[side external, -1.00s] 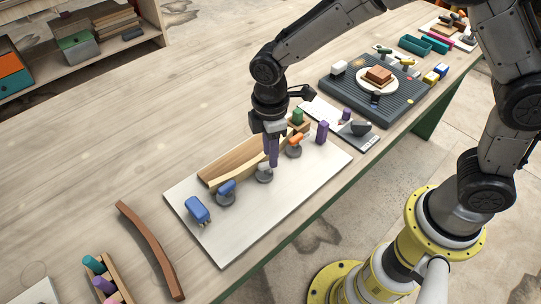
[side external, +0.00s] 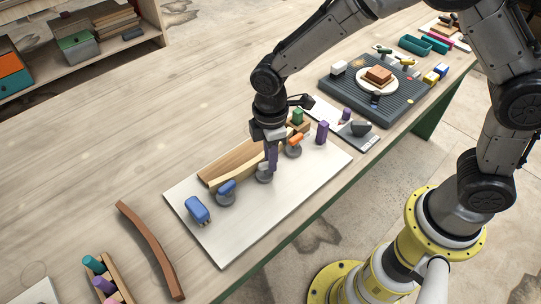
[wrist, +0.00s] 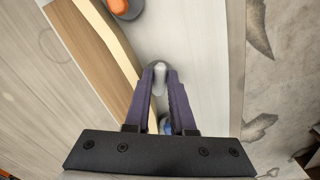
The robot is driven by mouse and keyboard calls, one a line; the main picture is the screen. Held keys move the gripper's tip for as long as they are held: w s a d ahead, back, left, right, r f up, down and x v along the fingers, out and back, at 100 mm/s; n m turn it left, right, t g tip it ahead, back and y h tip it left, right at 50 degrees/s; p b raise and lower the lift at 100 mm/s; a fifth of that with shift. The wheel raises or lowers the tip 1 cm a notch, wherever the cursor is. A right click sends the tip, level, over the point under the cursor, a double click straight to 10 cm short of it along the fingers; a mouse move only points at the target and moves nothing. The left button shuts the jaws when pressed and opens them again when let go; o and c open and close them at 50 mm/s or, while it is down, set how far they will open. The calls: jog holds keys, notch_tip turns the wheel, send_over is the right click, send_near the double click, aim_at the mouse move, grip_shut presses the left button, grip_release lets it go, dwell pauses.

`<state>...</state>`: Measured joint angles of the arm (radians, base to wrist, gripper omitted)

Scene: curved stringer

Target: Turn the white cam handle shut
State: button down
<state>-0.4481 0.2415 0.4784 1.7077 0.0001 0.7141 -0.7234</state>
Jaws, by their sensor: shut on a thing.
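The white cam handle (wrist: 160,76) lies between my fingertips in the wrist view. Its round grey base (side external: 264,176) shows just under the fingers in the side view; the handle itself is mostly hidden there. My gripper (wrist: 160,84) points down and is shut on the handle, with a purple finger on each side. The curved wooden stringer (side external: 232,165) lies along the cams on the white board (side external: 290,200). I cannot tell whether the white cam touches the stringer.
A blue cam (side external: 226,190) sits to the left and an orange cam (side external: 294,143) to the right. A blue block (side external: 197,209) and a purple peg (side external: 322,132) stand on the board. The front of the board is clear.

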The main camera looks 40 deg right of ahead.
jog(key=shift+m, duration=0.3)
jog(key=m, duration=0.6)
jog(key=shift+s+a, duration=0.15)
jog(key=m, duration=0.6)
jog(key=shift+a+r+m, duration=0.1)
jog(key=shift+a+m, duration=0.1)
jog(key=shift+m, duration=0.1)
jog(key=c, duration=1)
grip_release()
jog(key=shift+c, duration=0.2)
notch_tip(320, 180, up, 14)
jog(key=shift+d, duration=0.1)
